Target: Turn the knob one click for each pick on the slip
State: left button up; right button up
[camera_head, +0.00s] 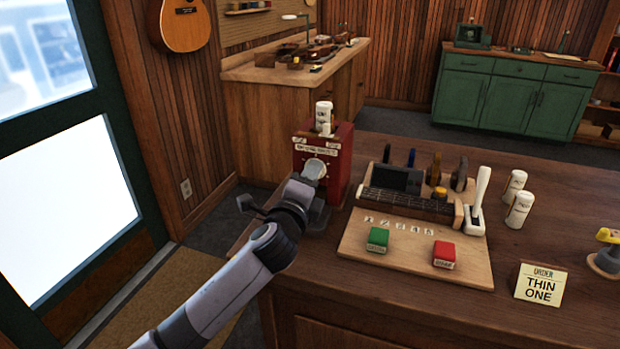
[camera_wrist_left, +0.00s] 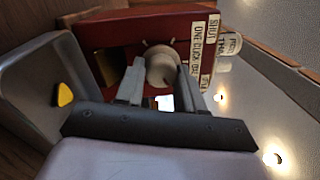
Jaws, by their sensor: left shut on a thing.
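The red box (camera_head: 337,181) stands at the left end of the counter with a pale round knob (camera_head: 315,168) on its front. In the left wrist view the knob (camera_wrist_left: 161,66) sits between the two fingers of my left gripper (camera_wrist_left: 162,82), which is shut on it. My left gripper (camera_head: 314,177) hides part of the knob and box front in the head view. Labels on the box include the words "ONE CLICK", partly cut off. The cream slip (camera_head: 540,285) stands at the counter's front and reads "ORDER THIN ONE". My right gripper is not in view.
White bottles (camera_head: 520,210) stand behind. A yellow-topped item (camera_head: 608,236) is at the right edge. Bare counter lies around the slip.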

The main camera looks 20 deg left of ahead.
pick_arm(q)
jog(key=shift+w+a+r, duration=0.1)
jog(key=shift+r, duration=0.35)
jog(key=o, duration=1)
jog(key=shift+f, duration=0.1)
jog(key=shift+w+f, duration=0.1)
jog(key=shift+f, duration=0.15)
jog(key=shift+s+f+b, duration=0.15)
jog(key=shift+s+b, duration=0.25)
jog(key=shift+s, duration=3.1)
